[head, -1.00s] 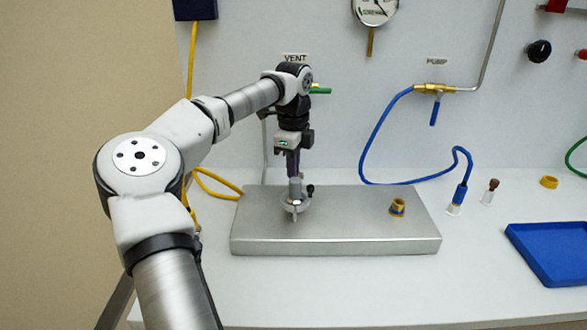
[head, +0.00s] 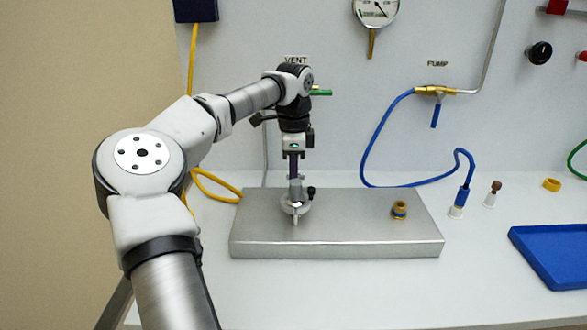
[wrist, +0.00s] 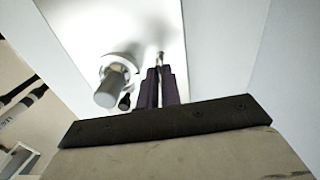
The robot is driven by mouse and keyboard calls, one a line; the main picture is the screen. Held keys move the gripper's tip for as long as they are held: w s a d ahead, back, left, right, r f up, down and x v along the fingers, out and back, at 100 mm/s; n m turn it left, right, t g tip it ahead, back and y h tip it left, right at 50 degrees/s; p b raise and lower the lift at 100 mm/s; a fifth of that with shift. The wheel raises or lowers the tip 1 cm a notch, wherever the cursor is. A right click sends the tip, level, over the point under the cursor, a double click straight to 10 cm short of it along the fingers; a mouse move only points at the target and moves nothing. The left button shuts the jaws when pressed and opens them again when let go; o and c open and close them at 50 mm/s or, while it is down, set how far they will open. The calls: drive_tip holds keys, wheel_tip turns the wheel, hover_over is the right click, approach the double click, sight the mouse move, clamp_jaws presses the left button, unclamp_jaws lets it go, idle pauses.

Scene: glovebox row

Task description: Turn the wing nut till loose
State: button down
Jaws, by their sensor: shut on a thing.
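A metal clamp ring (head: 288,207) sits around a short grey cylinder on the left part of a raised metal plate (head: 360,230). A small dark knob (head: 311,191) stands at its right side. My gripper (head: 294,177) points straight down over the clamp, with its purple fingers together. In the wrist view the ring (wrist: 122,68) and the cylinder (wrist: 108,90) lie left of my gripper (wrist: 160,70). The fingers are shut on the wing nut, which they mostly hide. A thin bright metal piece (wrist: 160,55) shows just past their tips.
A brass fitting (head: 399,210) stands on the plate's right part. A blue hose (head: 365,150) hangs behind from the pump valve (head: 436,91). A yellow hose (head: 215,186) lies behind left. A blue tray (head: 555,255) lies at the right. The bench in front of the plate is clear.

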drive_tip(key=c, duration=1.6)
unclamp_jaws()
drive_tip(key=shift+r, duration=0.1)
wheel_tip(320, 180, up, 14)
drive_tip(key=shift+s+f, duration=0.1)
drive_tip(key=shift+f, duration=0.15)
